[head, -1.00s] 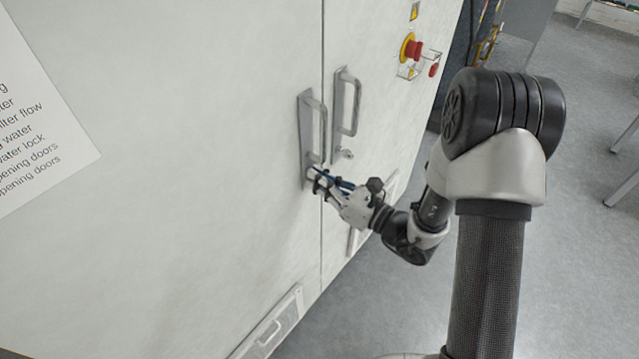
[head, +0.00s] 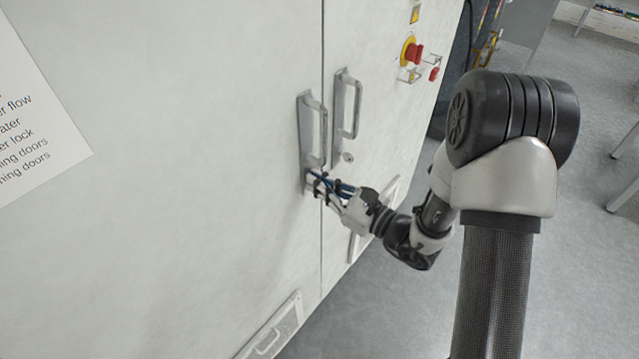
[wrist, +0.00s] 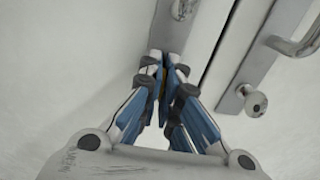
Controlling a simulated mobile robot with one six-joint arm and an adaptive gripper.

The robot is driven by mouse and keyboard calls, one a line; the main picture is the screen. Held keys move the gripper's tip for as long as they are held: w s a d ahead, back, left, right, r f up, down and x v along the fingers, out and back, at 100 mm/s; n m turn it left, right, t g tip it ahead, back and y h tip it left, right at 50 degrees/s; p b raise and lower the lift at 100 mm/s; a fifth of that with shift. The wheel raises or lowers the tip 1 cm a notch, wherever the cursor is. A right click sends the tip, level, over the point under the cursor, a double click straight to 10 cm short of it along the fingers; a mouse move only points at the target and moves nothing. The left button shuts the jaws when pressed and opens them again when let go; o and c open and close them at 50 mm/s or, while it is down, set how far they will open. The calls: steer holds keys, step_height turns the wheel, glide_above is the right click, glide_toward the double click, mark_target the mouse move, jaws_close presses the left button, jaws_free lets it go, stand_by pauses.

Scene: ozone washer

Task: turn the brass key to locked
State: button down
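My gripper (head: 314,183) is at the lower end of the left door's handle plate (head: 307,140). In the wrist view its blue-lined fingers (wrist: 166,72) are close together against the plate's lower end. A thin brass-coloured sliver of the key (wrist: 163,86) shows between the fingers, and they appear shut on it. The rest of the key and its lock are hidden by the fingers, so I cannot read the key's angle.
The right door has its own handle (head: 352,110) with a round lock knob (head: 347,157) below it, close to the right of my gripper. A red emergency button (head: 414,52) is higher up. Grey floor (head: 580,250) is open to the right.

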steer(key=c, duration=1.8)
jaws_free()
steer(key=v, duration=1.2)
